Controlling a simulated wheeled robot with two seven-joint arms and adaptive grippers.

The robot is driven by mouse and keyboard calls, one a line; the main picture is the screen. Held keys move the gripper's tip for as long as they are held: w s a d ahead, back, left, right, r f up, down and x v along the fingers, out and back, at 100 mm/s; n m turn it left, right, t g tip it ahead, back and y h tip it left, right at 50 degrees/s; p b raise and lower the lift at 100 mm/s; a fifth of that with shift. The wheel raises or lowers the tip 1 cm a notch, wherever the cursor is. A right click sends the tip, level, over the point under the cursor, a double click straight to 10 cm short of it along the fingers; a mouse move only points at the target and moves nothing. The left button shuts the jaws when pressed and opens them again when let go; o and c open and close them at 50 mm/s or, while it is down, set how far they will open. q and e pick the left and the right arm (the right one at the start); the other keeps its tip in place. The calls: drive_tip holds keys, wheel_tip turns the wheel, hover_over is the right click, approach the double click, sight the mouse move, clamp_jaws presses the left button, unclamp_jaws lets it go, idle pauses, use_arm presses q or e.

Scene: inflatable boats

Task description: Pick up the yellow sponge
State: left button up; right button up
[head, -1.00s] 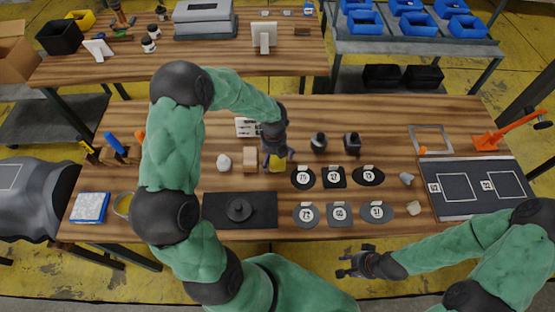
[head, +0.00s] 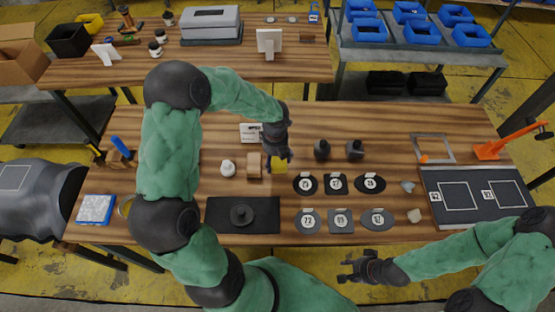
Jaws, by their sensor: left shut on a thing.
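The yellow sponge (head: 277,168) is in the head view near the middle of the wooden workbench (head: 390,150), partly hidden by my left gripper. My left gripper (head: 277,160) points down from above and is shut on the sponge. Whether the sponge is clear of the bench top is hard to tell. My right gripper (head: 345,269) is open and empty, in front of the bench's near edge.
A tan block (head: 254,166) and a white bottle (head: 228,169) stand just left of the sponge. Two dark pieces (head: 322,150) stand to its right, with several numbered dark patches (head: 340,220) nearer. A black plate (head: 262,222) lies in front.

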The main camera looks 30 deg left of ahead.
use_arm(q)
drive_tip(key=s+a+r+p, duration=0.3)
drive_tip(key=s+r, duration=0.5)
drive_tip(key=s, duration=0.5)
drive_tip(key=shift+a+r+p, duration=0.15)
drive_tip(key=shift+r+p, duration=0.2)
drive_tip(key=shift+r, duration=0.05)
drive_tip(key=shift+o, duration=1.3)
drive_tip(key=shift+w, duration=0.1)
drive_tip(key=c, duration=0.3)
drive_tip(key=shift+c, duration=0.2)
